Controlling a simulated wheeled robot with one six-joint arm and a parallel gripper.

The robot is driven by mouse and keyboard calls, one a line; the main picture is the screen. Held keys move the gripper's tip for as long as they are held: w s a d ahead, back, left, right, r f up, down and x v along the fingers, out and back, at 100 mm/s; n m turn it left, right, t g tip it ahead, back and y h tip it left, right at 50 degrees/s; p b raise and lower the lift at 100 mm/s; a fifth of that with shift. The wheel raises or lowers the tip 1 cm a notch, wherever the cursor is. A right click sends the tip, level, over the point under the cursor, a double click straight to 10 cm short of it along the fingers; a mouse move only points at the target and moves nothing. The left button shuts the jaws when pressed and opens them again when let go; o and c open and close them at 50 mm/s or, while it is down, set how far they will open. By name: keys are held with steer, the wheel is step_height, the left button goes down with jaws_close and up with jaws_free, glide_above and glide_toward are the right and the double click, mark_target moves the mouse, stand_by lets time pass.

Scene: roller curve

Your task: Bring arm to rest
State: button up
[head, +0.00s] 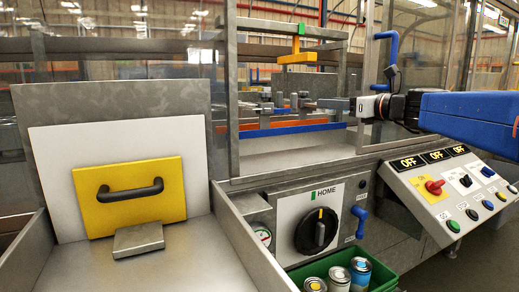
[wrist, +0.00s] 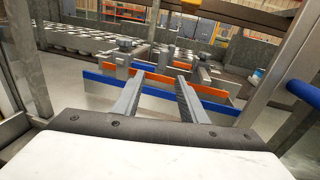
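My arm (head: 465,118), with a blue link, comes in from the right in the head view. It reaches left through the frame opening of the machine. My gripper (head: 312,103) is inside that opening, above the blue and orange rails. In the wrist view my gripper (wrist: 160,82) has its two grey fingers apart, with nothing between them. The rails show beyond and between the fingers. A black rotary knob (head: 317,231) sits below the opening, its yellow mark pointing up toward the HOME label (head: 324,192).
Metal posts (head: 363,90) and a blue handle (head: 384,48) stand close around my arm. A sloped control panel (head: 450,187) shows OFF displays. A yellow plate with a handle (head: 130,208) leans at left. A green bin (head: 379,267) holds cans. Rollers (wrist: 85,38) lie beyond the rails.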

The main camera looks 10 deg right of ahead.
steer(key=s+a+f+n+g+h, duration=0.1)
steer(key=s+a+f+n+g, duration=0.35)
steer(key=s+f+n, duration=0.5)
steer(key=s+a+f+n+g+h, duration=0.1)
steer(key=s+a+f+n+g, duration=0.35)
steer(key=f, duration=0.75)
steer(key=s+d+f+n+g+h, duration=0.1)
steer(key=s+d+f+n+h, duration=0.2)
steer(key=s+f+n, duration=0.5)
steer(key=s+d+f+n+g+h, duration=0.1)
steer(key=s+d+f+n+h, duration=0.2)
steer(key=s+f+n, duration=0.5)
steer(key=s+f, duration=0.3)
steer(key=s, duration=0.1)
steer(key=shift+s+f, duration=0.15)
steer(key=shift+f, duration=0.25)
